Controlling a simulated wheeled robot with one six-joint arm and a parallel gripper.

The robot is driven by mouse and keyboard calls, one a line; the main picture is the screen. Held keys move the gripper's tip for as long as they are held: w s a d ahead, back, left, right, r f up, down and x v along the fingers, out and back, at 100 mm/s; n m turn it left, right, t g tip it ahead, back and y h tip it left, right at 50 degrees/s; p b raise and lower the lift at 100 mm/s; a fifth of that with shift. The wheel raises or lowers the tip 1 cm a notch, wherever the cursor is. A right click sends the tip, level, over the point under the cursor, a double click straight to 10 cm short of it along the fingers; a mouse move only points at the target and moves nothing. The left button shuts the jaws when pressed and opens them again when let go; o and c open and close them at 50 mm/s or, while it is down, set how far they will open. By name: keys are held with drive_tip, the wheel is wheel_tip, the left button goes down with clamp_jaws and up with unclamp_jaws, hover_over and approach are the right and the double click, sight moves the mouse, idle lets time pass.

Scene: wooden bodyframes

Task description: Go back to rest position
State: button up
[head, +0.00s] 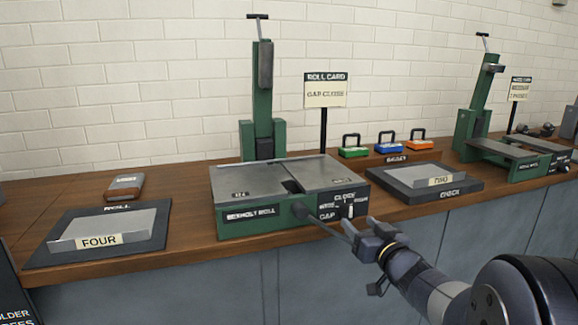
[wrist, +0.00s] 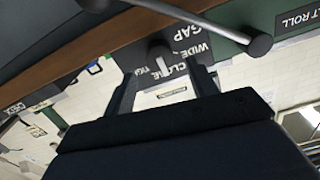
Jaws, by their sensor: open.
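My gripper (head: 372,238) is at the front right of the green roll machine (head: 236,228). In the wrist view my gripper (wrist: 165,90) has its two fingers apart, with the short light gap lever (wrist: 160,56) showing between them. The lever (head: 350,210) stands on a dark panel marked with gap settings. I cannot tell whether the fingers touch it. A dark bar with a round knob (head: 299,209) runs from the machine's front toward my gripper; the knob (wrist: 260,45) also shows in the wrist view.
A sign (head: 325,93) stands behind the machine. Green, blue and orange handled blocks (head: 391,142), a second tray (head: 400,190) and another green machine (head: 515,158) are at right.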

drive_tip(key=shift+p+v, duration=0.45)
drive_tip(key=shift+v, duration=2.15)
drive_tip(key=shift+s, duration=0.1)
